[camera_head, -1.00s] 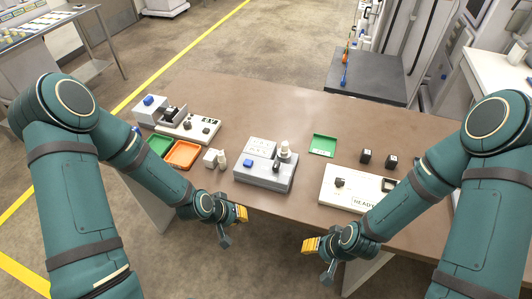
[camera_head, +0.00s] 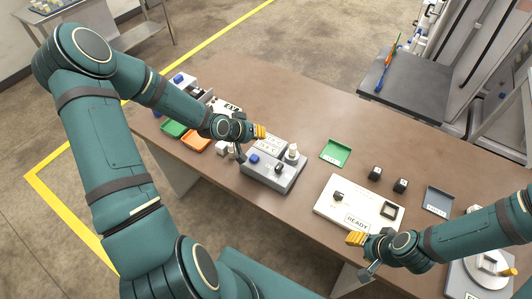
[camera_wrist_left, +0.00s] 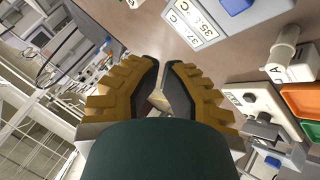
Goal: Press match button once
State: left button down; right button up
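A grey device (camera_head: 262,175) stands near the middle of the table. It has a blue button (camera_head: 254,158), a black knob (camera_head: 279,168), a white cylinder (camera_head: 292,152) and two white labels (camera_head: 269,144) on top. No button can be read as marked "match". My left gripper (camera_head: 260,132) is above the table just behind and left of the device, apart from it.
A white READY panel (camera_head: 330,210), black blocks (camera_head: 375,173) and a green tray (camera_head: 344,145) lie to the right. An orange tray (camera_head: 192,144), another green tray (camera_head: 172,129) and a white device (camera_head: 226,103) are at left. The table's back middle (camera_head: 300,105) is clear.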

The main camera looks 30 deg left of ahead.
aim_at(257, 157)
pick_arm(q)
jog(key=shift+a, duration=0.2)
dwell(0.3)
notch_tip(257, 157, down, 9)
jog(key=b, duration=0.6)
jog(key=shift+r, duration=0.15)
pick_arm(e)
notch_tip(257, 157, down, 6)
jog(key=shift+a+f, duration=0.1)
jog(key=shift+f, duration=0.05)
dwell(0.7)
pick_arm(q)
jog(key=shift+w+f+b, duration=0.1)
jog(key=shift+f+b, duration=0.2)
jog(key=shift+f, duration=0.15)
pick_arm(e)
jog(key=shift+f, duration=0.3)
